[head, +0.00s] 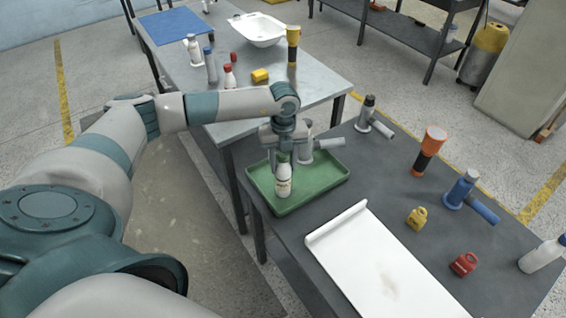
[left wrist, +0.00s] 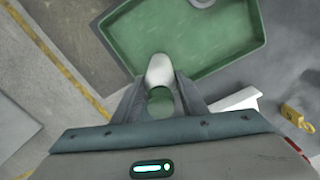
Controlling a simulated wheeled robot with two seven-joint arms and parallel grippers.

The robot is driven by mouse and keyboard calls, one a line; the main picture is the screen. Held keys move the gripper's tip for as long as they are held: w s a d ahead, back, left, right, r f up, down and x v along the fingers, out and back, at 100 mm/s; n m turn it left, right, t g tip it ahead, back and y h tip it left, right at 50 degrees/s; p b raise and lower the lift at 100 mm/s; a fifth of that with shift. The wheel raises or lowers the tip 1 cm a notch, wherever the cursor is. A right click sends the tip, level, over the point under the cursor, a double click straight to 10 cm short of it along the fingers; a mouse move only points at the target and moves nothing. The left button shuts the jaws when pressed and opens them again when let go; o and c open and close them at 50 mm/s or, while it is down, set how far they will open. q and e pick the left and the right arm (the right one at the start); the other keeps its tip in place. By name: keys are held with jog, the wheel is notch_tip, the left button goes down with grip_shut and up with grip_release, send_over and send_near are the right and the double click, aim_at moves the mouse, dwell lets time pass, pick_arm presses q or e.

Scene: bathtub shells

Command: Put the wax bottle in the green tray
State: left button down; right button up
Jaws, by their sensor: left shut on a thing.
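The wax bottle (head: 283,181) is white with a label and a green cap. It is upright, over the left part of the green tray (head: 322,184); I cannot tell whether its base touches the tray floor. My left gripper (head: 283,158) points down and is shut on the bottle's top. In the left wrist view the bottle (left wrist: 160,72) sits between the fingers, by the near edge of the tray (left wrist: 190,35). My right gripper does not show in either view.
A white sheet-like panel (head: 375,260) lies in front. Yellow (head: 417,218) and red (head: 464,264) small items, an orange-topped flashlight (head: 428,150) and a blue tool (head: 463,190) stand to the right. Behind is another table with bottles.

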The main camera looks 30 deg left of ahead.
pick_arm(q)
jog(key=c, duration=1.1)
grip_release()
jog(key=shift+f, duration=0.1)
jog(key=shift+r, duration=0.35)
notch_tip(320, 180, up, 10)
jog(key=b, duration=0.4)
jog(key=shift+w+r, duration=0.1)
jog(key=shift+r+b, duration=0.4)
jog(key=shift+r, duration=0.35)
jog(key=shift+d, duration=0.1)
